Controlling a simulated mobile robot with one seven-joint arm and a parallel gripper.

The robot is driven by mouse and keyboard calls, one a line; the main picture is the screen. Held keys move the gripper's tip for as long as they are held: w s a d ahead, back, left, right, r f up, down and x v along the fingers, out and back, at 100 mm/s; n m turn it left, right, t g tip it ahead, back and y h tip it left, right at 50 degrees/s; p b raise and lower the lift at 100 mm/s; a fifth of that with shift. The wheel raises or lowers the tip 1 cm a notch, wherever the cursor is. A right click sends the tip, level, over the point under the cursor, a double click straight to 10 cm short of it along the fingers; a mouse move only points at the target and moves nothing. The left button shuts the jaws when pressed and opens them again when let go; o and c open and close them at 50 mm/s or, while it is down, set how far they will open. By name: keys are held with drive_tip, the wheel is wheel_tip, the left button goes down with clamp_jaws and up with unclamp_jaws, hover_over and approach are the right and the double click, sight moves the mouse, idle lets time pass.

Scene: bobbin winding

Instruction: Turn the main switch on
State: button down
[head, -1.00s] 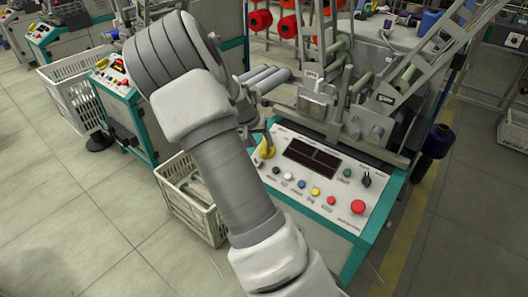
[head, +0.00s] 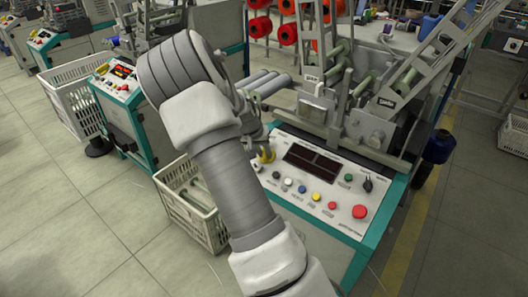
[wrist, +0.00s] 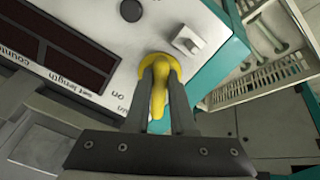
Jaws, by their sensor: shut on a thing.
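The main switch (wrist: 159,68) is a yellow rotary knob at the edge of the winder's white control panel (head: 335,190). In the head view the yellow knob (head: 267,156) shows at the panel's left, partly behind my arm. My gripper (wrist: 161,85) is shut on the knob's handle, with one dark finger on each side. In the wrist view the handle points down the picture, between the fingers. The printed word "on" (wrist: 118,94) is left of the knob. In the head view my fingers are mostly hidden by my arm.
The panel carries a dark display (head: 312,160), several coloured buttons and a red button (head: 359,211). A white crate (head: 190,212) stands on the floor left of the winder. Another crate (head: 72,95) stands farther left. The floor at lower left is clear.

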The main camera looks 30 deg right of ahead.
idle(0.4)
drive_tip(key=m+p, duration=0.3)
drive_tip(key=m, duration=0.2)
drive_tip(key=shift+r+m, duration=0.1)
drive_tip(key=shift+m, duration=0.3)
drive_tip(key=m+p, duration=0.2)
drive_tip(key=m, duration=0.4)
drive_tip(key=shift+w+p, duration=0.15)
drive_tip(key=shift+p, duration=0.15)
drive_tip(key=c, duration=0.8)
unclamp_jaws()
drive_tip(key=shift+o, duration=0.2)
drive_tip(key=shift+a, duration=0.1)
drive_tip(key=p+v, duration=0.5)
drive_tip(key=v, duration=1.2)
drive_tip(key=shift+a, duration=0.2)
